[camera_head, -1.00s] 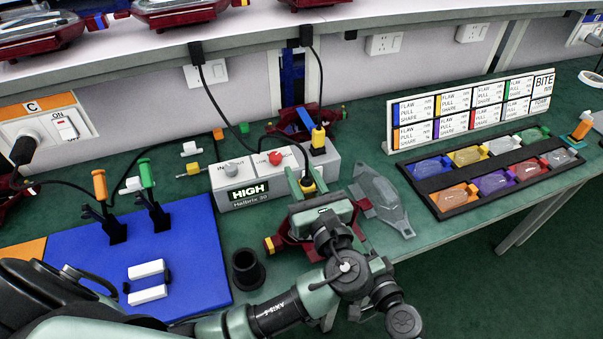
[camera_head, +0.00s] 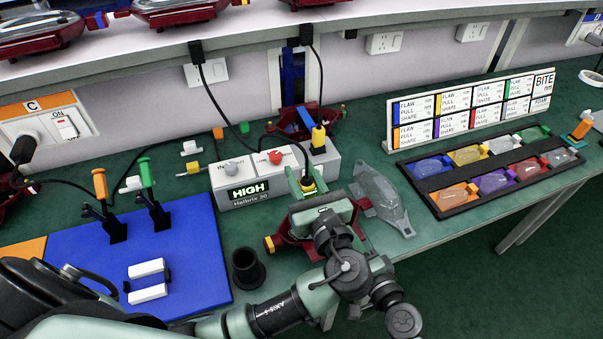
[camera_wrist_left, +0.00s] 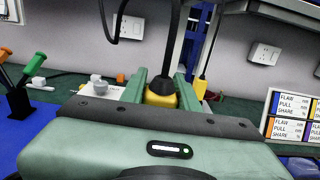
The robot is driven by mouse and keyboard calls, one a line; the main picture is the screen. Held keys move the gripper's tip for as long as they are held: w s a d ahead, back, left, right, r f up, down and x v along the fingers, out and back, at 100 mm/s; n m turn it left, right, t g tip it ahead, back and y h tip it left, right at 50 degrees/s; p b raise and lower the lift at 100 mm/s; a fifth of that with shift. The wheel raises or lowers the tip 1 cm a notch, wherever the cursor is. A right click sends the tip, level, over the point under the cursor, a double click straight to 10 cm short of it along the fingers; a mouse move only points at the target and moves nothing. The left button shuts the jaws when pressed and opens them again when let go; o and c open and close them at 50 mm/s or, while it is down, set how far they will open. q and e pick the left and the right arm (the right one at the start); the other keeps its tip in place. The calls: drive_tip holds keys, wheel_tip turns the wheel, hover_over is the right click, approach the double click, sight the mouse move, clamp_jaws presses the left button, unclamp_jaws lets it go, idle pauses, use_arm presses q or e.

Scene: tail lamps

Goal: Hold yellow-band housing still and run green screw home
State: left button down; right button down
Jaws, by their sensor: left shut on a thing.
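The dark red housing (camera_head: 287,249) lies on the green bench with a yellow band (camera_head: 269,244) at its left end. My left gripper (camera_head: 307,184) is above and behind it, and my wrist hides much of the housing. The gripper is shut on a yellow tool with a black top and cord, which shows between the fingers in the left wrist view (camera_wrist_left: 161,94). The tool's tip is hidden, so I cannot tell whether it touches the housing. I cannot make out a green screw in the housing. My right gripper is not in view.
A clear lens (camera_head: 382,198) lies right of the housing. A blue mat (camera_head: 190,245) with orange and green-handled tools is left; a black cup (camera_head: 248,268) stands nearby.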

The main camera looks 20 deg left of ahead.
use_arm(q)
wheel_tip(320, 180, up, 6)
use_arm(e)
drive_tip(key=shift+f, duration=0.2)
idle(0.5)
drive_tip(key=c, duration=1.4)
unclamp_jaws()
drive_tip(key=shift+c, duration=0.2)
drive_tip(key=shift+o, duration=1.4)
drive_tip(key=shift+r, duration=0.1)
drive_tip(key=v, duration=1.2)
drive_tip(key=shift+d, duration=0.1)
